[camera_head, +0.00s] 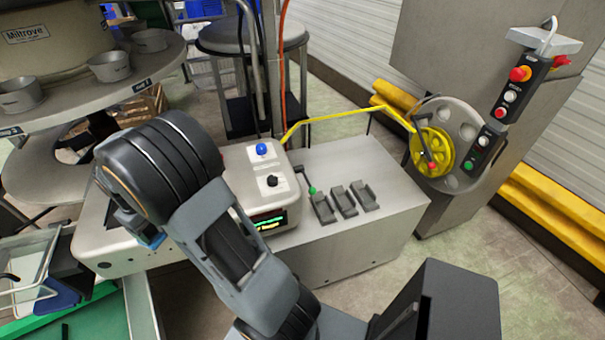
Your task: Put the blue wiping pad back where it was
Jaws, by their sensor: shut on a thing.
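My arm reaches up from the bottom of the head view and bends down over the left end of the pale machine (110,252). My gripper (138,226) is at the low end of the bent link, mostly hidden behind my own arm. It is shut on a small blue thing, of which a patch shows just below it; this looks like the blue wiping pad (152,239). The pad's full shape is hidden. I cannot tell whether it touches the machine top.
The machine has a box with a blue button (262,149) and black knob. Several grey holders (343,202) sit on its flat top. A round table (165,62) with metal cups stands at back left. A yellow wheel (431,152) and button pendant (519,88) are at right.

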